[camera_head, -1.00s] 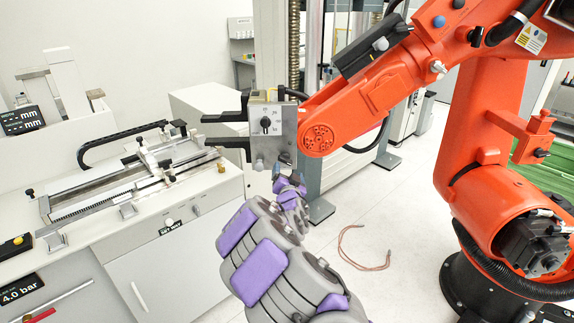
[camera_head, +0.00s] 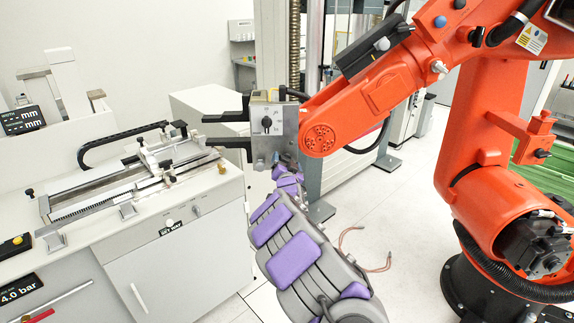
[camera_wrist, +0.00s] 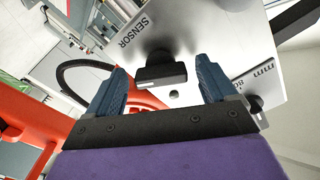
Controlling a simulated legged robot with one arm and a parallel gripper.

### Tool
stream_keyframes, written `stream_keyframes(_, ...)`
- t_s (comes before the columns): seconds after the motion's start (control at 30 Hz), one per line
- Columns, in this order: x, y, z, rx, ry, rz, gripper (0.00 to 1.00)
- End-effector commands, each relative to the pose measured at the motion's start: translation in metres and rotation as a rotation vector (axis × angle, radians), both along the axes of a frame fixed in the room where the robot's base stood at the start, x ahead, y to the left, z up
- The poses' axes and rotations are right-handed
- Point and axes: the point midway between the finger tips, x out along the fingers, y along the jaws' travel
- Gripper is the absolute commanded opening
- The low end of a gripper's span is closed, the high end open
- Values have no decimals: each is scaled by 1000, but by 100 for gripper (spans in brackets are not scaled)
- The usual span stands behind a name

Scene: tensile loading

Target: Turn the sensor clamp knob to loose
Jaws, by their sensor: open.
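In the wrist view a black bar-shaped knob (camera_wrist: 160,72) sits on a silver plate (camera_wrist: 222,40), next to the printed word SENSOR. My gripper (camera_wrist: 161,65) is open, with one blue-grey finger on each side of the knob. A gap shows on both sides, and no contact is visible. In the head view my gripper (camera_head: 285,162) is at the lower right edge of the same silver unit (camera_head: 287,118), which is on the end of the orange arm. A black knob (camera_head: 266,122) shows on that unit's face; I cannot tell which knob it is.
A second small knob (camera_wrist: 256,103) sits beside the "mm" marking in the wrist view. The orange robot arm (camera_head: 385,82) fills the right side. A white bench with a measuring slide (camera_head: 120,190) stands at the left. A reddish cable (camera_head: 365,262) lies on the floor.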

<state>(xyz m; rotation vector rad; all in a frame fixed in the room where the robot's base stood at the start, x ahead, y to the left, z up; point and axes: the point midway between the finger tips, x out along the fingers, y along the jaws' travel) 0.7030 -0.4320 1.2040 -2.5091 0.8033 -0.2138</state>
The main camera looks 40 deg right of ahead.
Motion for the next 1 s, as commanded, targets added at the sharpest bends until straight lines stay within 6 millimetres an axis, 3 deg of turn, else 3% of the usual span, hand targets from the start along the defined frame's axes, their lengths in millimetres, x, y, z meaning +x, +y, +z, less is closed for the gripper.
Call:
stream_keyframes(0.2,0,-2,-1,2,1,0,83)
stream_keyframes(0.77,-1,-4,-2,4,1,-2,30)
stream_keyframes(1.0,-1,-4,-3,-4,8,-2,29)
